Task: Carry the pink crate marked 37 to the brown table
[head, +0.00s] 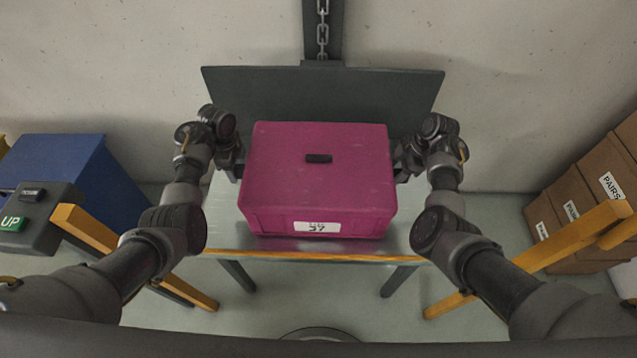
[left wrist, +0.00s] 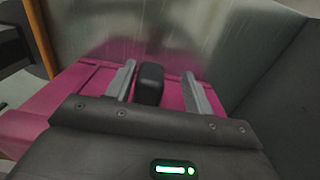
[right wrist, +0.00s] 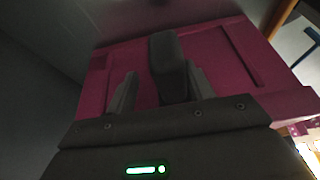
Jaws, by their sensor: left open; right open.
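The pink crate (head: 318,185) marked 37 sits level on a grey metal stand (head: 222,222) with an orange front edge. Its lid has a small black handle. My left gripper (head: 236,170) is at the crate's left side, and my right gripper (head: 400,172) is at its right side. In the left wrist view, the open fingers (left wrist: 163,88) stand either side of a black block on the crate's side. In the right wrist view, the open fingers (right wrist: 163,88) likewise stand around a black block. Whether they touch is unclear. The brown table is not seen.
A dark panel (head: 290,92) and a hanging chain (head: 322,30) stand behind the crate. A blue box (head: 75,170) and a control box with a green UP button (head: 12,224) are at left. Brown cartons (head: 580,200) line the right. Orange rails flank the stand.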

